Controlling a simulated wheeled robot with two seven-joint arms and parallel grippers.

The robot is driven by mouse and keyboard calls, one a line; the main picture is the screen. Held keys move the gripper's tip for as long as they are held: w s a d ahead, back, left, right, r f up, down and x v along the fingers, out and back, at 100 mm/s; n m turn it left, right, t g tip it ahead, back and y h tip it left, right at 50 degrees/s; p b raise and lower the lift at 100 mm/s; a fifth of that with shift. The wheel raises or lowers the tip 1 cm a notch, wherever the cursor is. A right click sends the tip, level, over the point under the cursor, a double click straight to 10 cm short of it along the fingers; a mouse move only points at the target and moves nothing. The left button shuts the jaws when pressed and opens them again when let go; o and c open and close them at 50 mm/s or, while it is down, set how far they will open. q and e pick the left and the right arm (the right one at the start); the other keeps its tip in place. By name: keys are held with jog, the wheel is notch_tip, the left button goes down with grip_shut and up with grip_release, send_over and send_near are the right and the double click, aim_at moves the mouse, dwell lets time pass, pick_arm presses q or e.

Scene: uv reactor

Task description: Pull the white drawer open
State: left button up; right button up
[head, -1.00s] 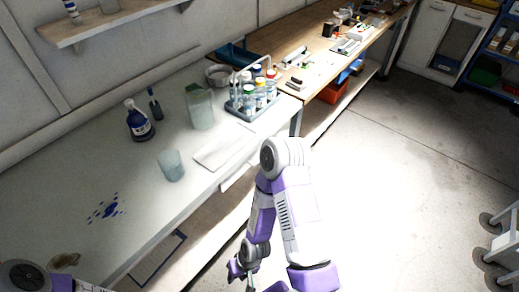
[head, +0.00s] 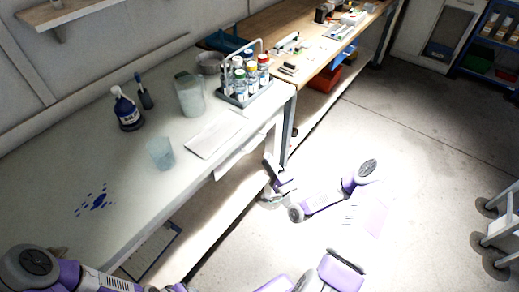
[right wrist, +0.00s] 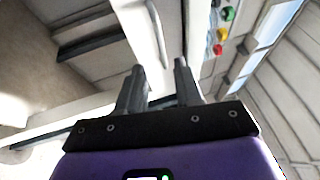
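The white drawer (head: 241,156) is under the front edge of the workbench in the head view. It looks shut or nearly so. In the right wrist view its pale front (right wrist: 134,22) carries a curved bar handle (right wrist: 157,32). My right gripper (head: 271,166) is beside the drawer's right end in the head view. In the right wrist view my right gripper (right wrist: 158,68) is open, with the handle ahead of and between its two dark fingers. I cannot tell whether they touch it. My left arm enters at the lower left, but its gripper is not visible.
On the white workbench (head: 120,165) stand a blue bottle (head: 127,112), a beaker (head: 160,153), a jug (head: 190,95) and a bottle rack (head: 244,94). A lower shelf (head: 200,235) runs under it.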

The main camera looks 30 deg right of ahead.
jog(key=w+r+b, duration=0.1)
jog(key=w, duration=0.6)
jog(key=shift+r, duration=0.25)
jog(key=shift+w+d, duration=0.1)
grip_shut()
dwell(1.0)
